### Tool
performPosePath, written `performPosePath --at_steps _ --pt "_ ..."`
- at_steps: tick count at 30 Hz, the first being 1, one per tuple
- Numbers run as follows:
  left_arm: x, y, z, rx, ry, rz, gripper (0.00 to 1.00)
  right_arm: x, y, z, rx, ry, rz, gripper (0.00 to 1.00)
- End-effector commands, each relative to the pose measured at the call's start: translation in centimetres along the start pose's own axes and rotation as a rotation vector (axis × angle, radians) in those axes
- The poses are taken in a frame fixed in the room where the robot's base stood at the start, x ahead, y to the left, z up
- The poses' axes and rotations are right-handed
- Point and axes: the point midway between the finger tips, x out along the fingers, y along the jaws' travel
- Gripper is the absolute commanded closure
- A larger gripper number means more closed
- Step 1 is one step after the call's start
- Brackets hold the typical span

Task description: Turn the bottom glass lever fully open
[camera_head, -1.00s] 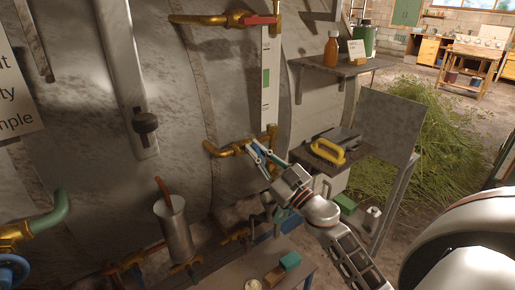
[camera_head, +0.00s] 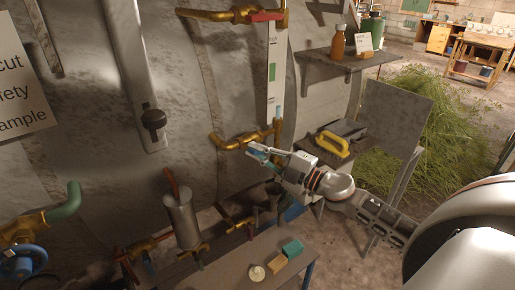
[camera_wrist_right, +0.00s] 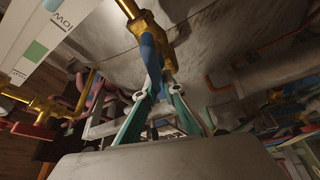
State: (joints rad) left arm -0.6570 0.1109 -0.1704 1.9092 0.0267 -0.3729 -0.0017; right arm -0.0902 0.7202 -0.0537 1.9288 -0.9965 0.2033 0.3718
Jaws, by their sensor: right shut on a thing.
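The sight glass (camera_head: 271,75) is an upright pale strip with a green mark, between upper and lower brass fittings. Its bottom brass valve (camera_head: 232,142) carries the blue bottom lever (camera_wrist_right: 152,62), which runs from the valve down between my fingers in the right wrist view. My right gripper (camera_head: 258,152) is shut on this lever, just below the bottom fitting. Its teal fingers (camera_wrist_right: 157,100) close around the lever's end in the wrist view. In the head view, the fingers hide most of the lever. My left gripper is out of view.
A red lever (camera_head: 266,16) sits on the top fitting. A metal cup (camera_head: 183,220) and a low bench (camera_head: 232,272) with small blocks are below.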

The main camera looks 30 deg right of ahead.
Motion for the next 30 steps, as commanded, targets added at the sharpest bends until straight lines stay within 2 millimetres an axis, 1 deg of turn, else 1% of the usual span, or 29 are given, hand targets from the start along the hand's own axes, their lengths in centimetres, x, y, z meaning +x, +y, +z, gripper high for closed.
performPosePath --at_steps 6,12,21,30 --pt "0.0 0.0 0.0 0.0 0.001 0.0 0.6 -0.1 -0.5 0.1 -0.162 0.001 -0.07 1.0" --pt "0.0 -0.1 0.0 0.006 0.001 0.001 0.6 -0.1 -0.8 0.1 -0.266 0.0 -0.112 1.0" --pt "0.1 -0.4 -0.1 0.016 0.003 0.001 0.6 -0.1 -1.0 0.2 -0.34 -0.001 -0.141 1.0" --pt "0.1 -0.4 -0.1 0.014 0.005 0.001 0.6 -0.1 -1.2 0.2 -0.348 0.0 -0.147 1.0"
